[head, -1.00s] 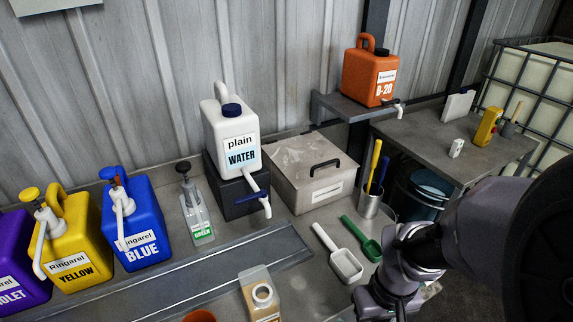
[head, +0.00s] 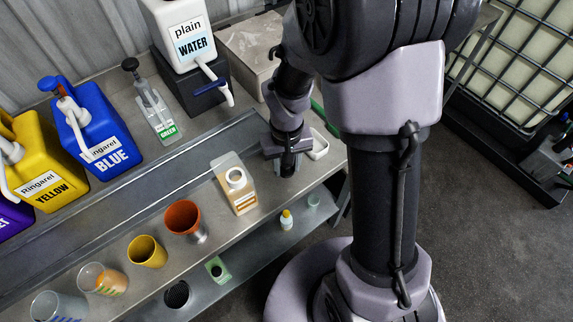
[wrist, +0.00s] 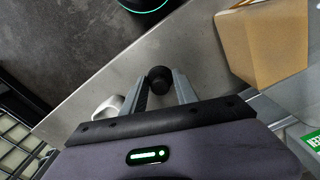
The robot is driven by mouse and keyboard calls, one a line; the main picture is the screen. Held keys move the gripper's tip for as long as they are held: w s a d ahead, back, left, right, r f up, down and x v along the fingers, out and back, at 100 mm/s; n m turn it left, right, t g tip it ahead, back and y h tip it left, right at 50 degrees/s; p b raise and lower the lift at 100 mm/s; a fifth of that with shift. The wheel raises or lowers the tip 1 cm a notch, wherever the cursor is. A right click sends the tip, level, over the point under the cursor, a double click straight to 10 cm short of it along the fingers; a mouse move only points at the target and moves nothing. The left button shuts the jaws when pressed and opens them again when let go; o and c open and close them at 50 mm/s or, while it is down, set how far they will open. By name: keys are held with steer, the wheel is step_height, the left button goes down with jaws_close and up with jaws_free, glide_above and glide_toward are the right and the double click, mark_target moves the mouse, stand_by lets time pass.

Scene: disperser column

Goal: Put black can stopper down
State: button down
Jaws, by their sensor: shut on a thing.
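My gripper (head: 288,163) points down over the right part of the metal bench (head: 208,255), to the right of the tan carton (head: 238,190). In the wrist view, my gripper (wrist: 161,88) is shut on the small round black can stopper (wrist: 159,76), which sits between the fingertips. The stopper is hard to make out in the head view. The wrist view does not settle whether it touches the bench. The tan carton (wrist: 268,45) stands beside the gripper in the wrist view, apart from it.
The white scoop (head: 318,146) lies close to the gripper on its right. An orange cup (head: 183,217) and a yellow cup (head: 147,252) stand near the front edge. The water canister (head: 185,30) stands behind. Bare bench surrounds the stopper.

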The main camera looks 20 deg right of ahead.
mark_target(286, 168)
steer(key=shift+f, duration=0.1)
steer(key=c, duration=0.9)
jaws_free()
steer(key=shift+c, duration=0.2)
step_height(286, 168, up, 16)
steer(key=t+p, duration=0.1)
steer(key=p, duration=0.3)
steer(key=s+a+r+m+t+y, duration=0.1)
steer(key=s+a+r+t, duration=0.1)
steer(key=s+r, duration=0.4)
steer(key=s+a+r+m+t+y, duration=0.1)
steer(key=s+a+r+m+t, duration=0.1)
steer(key=s+r, duration=0.3)
steer(key=shift+s+r+m+t, duration=0.3)
steer(key=shift+s+r+t, duration=0.1)
steer(key=shift+s, duration=0.45)
